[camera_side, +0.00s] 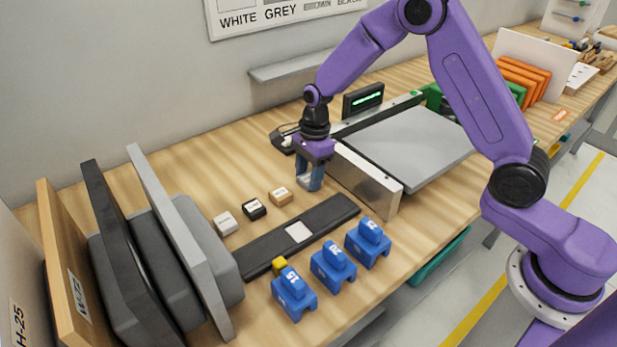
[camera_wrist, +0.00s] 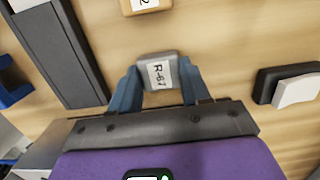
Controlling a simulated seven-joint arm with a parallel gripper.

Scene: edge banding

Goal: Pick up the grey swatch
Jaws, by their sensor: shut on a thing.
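The grey swatch (camera_wrist: 157,72) is a small block with a white label reading R-67. It sits between the two blue fingers of my gripper (camera_wrist: 160,82) in the wrist view. My gripper (camera_side: 310,178) is shut on it. In the side view the swatch is mostly hidden by the fingers, low at the table by the metal-sided machine. I cannot tell whether it touches the table. In a row to the left stand a tan swatch (camera_side: 279,197), a black swatch (camera_side: 254,210) and a white swatch (camera_side: 226,223).
A machine with a grey top plate (camera_side: 415,145) and metal front stands right of my gripper. Upright boards (camera_side: 180,240) stand at the left. A dark device (camera_side: 283,137) sits behind.

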